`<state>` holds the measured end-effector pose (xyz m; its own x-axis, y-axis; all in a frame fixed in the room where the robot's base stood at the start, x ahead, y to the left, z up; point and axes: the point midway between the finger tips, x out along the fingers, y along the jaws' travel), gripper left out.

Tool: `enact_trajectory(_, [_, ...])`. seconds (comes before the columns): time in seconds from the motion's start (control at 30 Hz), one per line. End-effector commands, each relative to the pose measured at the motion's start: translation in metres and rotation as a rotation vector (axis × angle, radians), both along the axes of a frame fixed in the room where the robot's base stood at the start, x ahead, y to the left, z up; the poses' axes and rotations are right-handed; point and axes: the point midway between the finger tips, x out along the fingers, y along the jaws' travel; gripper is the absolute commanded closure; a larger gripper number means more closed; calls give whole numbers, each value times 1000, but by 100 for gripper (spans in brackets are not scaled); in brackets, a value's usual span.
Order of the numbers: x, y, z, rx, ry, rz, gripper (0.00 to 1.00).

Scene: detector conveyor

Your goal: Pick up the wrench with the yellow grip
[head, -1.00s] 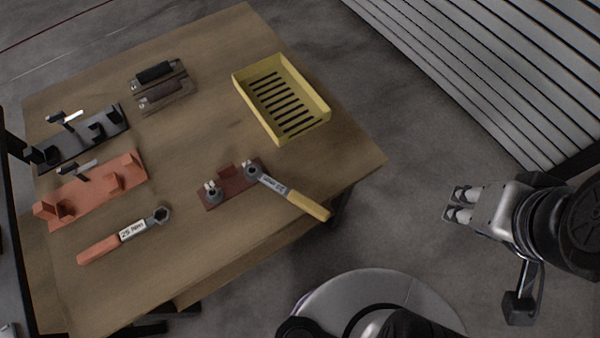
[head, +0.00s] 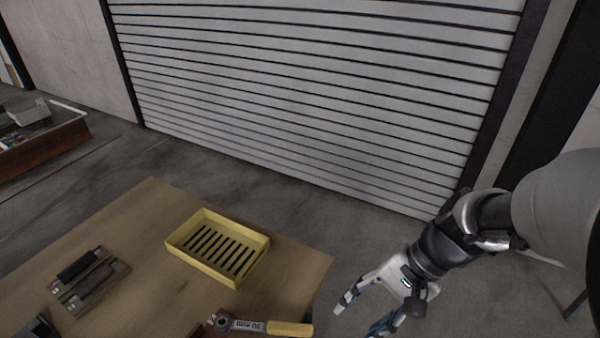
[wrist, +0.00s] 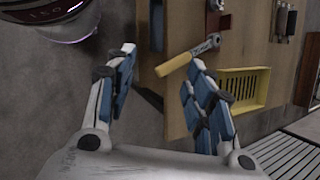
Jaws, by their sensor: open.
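The wrench with the yellow grip (head: 289,328) lies near the table's front edge at the bottom of the head view, its grip pointing right. Its metal head rests at a dark red holder (head: 199,331), mostly cut off by the frame. In the wrist view the wrench's yellow grip (wrist: 174,64) sticks out past the table edge, beyond my fingers. My gripper (head: 362,312) is open and empty, off the table's right side, apart from the wrench. In the wrist view my gripper (wrist: 155,95) has its fingers spread wide.
A yellow slotted tray (head: 262,262) stands on the wooden table (head: 300,275) behind the wrench. Dark clamp-like parts (head: 90,275) lie at the left. A crate (head: 75,140) stands far left. A slatted shutter (head: 310,90) closes the back. The floor beside the table is clear.

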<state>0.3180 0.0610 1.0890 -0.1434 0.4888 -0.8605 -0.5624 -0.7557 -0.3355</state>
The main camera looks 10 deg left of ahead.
Motion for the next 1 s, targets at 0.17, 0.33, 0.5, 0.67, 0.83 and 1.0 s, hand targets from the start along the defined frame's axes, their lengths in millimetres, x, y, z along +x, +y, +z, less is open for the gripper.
enact_trajectory(0.17, [29,11,-47,179,227,-204,52])
enact_trajectory(0.33, [51,18,-97,333,413,-410,52])
enact_trajectory(0.5, [64,21,-144,450,556,-588,52])
enact_trajectory(0.67, [68,22,-172,512,628,-686,52])
enact_trajectory(0.83, [69,32,-185,530,650,-717,52])
enact_trajectory(1.0, [67,64,-200,527,653,-714,52])
